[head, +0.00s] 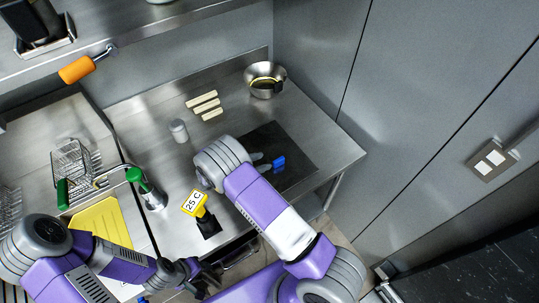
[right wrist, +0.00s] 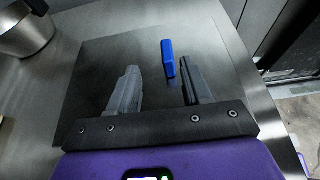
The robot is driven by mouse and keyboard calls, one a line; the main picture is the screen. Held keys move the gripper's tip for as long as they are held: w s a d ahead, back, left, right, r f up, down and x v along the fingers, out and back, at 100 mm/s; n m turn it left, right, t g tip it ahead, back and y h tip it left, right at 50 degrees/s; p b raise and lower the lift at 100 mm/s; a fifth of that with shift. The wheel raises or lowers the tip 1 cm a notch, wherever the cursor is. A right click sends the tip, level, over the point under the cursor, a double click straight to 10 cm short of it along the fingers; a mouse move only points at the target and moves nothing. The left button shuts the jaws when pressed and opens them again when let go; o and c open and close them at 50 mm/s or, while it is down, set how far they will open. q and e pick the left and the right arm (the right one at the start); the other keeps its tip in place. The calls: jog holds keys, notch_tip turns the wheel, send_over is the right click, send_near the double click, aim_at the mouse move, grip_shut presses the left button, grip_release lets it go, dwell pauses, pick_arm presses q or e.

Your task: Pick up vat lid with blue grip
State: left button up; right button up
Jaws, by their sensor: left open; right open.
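The vat lid (head: 290,150) is a flat dark plate on the right part of the steel counter, with an upright blue grip (head: 279,164). In the right wrist view the dark lid (right wrist: 105,60) lies beneath my fingers, and the blue grip (right wrist: 168,58) shows between and just beyond the fingertips, closer to the right finger. My right gripper (head: 265,162) is open and empty over the lid, beside the grip; it also shows in the right wrist view (right wrist: 160,72). I cannot tell its exact height. My left gripper (head: 197,278) is low at the counter's front, open.
A steel bowl (head: 265,80) stands behind the lid; a steel container (right wrist: 25,32) shows in the right wrist view. Pale strips (head: 205,105), a canister (head: 179,131) and a yellow "25 C" sign (head: 195,203) are on the counter left of the lid. A wall stands on the right.

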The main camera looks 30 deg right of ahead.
aim_at(276, 161)
jog(key=x, duration=0.4)
jog(key=s+p+x, duration=0.1)
jog(key=x, duration=0.1)
jog(key=shift+f, duration=0.35)
grip_shut()
